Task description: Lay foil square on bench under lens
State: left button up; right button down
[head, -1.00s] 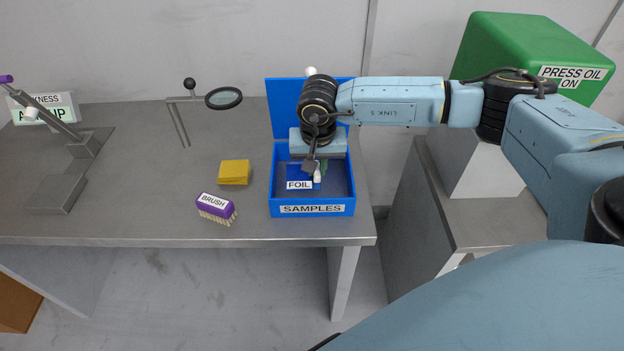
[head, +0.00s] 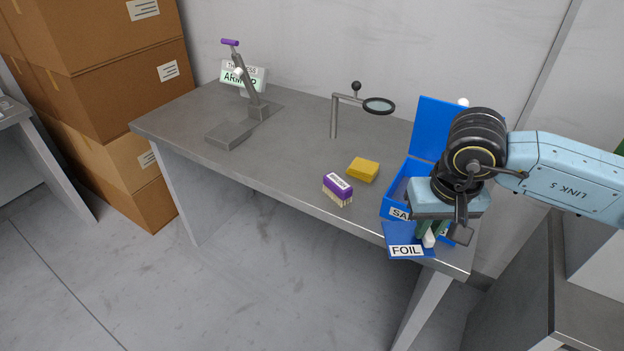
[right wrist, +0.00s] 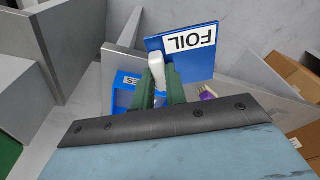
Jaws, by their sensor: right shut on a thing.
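The foil square (head: 399,240) is a blue plate with a white FOIL label. My right gripper (head: 430,235) is shut on its white knob and holds it in front of the blue samples box, near the bench's front edge. The foil (right wrist: 185,55) and the right gripper's green fingers (right wrist: 160,82) also show in the right wrist view. The lens (head: 379,106) is a dark-rimmed magnifier on a grey stand with a black ball. The bench (head: 290,150) has bare surface below and left of the lens. My left gripper is not in view.
The open blue samples box (head: 393,203) is partly behind my right gripper. A lever press (head: 250,95) stands at the left. Cardboard boxes (head: 105,90) stand beyond it.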

aim_at(312, 159)
jog(key=z, duration=0.05)
jog(key=k, duration=0.65)
jog(key=u, duration=0.95)
jog(key=i, duration=1.6)
jog(key=z, duration=0.95)
jog(key=i, duration=0.95)
jog(key=z, duration=1)
